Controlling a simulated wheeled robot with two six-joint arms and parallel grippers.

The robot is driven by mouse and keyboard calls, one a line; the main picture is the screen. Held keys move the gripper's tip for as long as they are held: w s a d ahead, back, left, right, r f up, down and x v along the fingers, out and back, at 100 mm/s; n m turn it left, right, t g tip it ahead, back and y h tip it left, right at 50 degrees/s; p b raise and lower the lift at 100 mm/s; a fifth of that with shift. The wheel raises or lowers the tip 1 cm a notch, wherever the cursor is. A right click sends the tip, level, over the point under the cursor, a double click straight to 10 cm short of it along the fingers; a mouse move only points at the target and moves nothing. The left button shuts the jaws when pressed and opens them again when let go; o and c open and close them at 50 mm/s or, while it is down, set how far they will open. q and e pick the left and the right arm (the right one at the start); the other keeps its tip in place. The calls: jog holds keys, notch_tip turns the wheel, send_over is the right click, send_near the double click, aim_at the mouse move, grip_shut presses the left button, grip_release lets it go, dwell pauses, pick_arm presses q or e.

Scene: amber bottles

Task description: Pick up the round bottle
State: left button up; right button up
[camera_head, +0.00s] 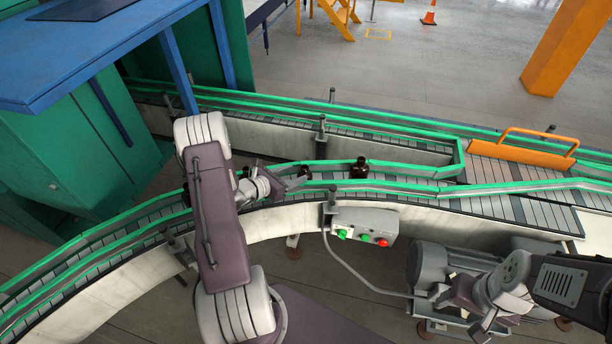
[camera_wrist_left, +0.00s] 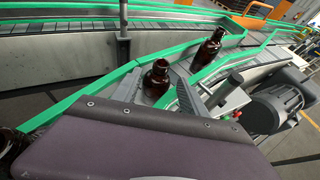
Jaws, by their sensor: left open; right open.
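Dark amber bottles stand on the narrow conveyor. One bottle (camera_head: 360,169) stands upright to the right of my left gripper (camera_head: 292,181); another bottle (camera_head: 303,171) shows its neck right by the fingertips. A dark bottle edge (camera_wrist_left: 8,141) is cut off at the far left. I cannot tell which bottle is the round one. My right gripper (camera_head: 484,323) is open and empty at the lower right, away from the bottles.
Green guide rails (camera_head: 420,186) border the curved conveyor (camera_head: 489,206). A control box (camera_head: 364,226) with green and red buttons is on its near side, by a grey motor (camera_head: 430,272). An orange handle (camera_head: 540,143) arches over the belt at right. A green machine (camera_head: 75,150) stands at left.

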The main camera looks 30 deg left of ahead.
aim_at(302, 171)
pick_arm(q)
jog(key=shift+w+p, duration=0.25)
jog(key=shift+p, duration=0.05)
jog(key=p+x, duration=0.2)
jog(key=x, duration=0.1)
jog(key=shift+w+d+r, duration=0.15)
jog(key=shift+r, duration=0.05)
jog(key=shift+w+f, duration=0.2)
jog(key=shift+w, duration=0.1)
jog(key=shift+w+d+f, duration=0.1)
jog(key=shift+w+f, duration=0.1)
jog(key=shift+w, duration=0.05)
jog(key=c, duration=0.9)
jog(key=shift+s+r, duration=0.1)
jog(key=shift+s, duration=0.1)
grip_shut()
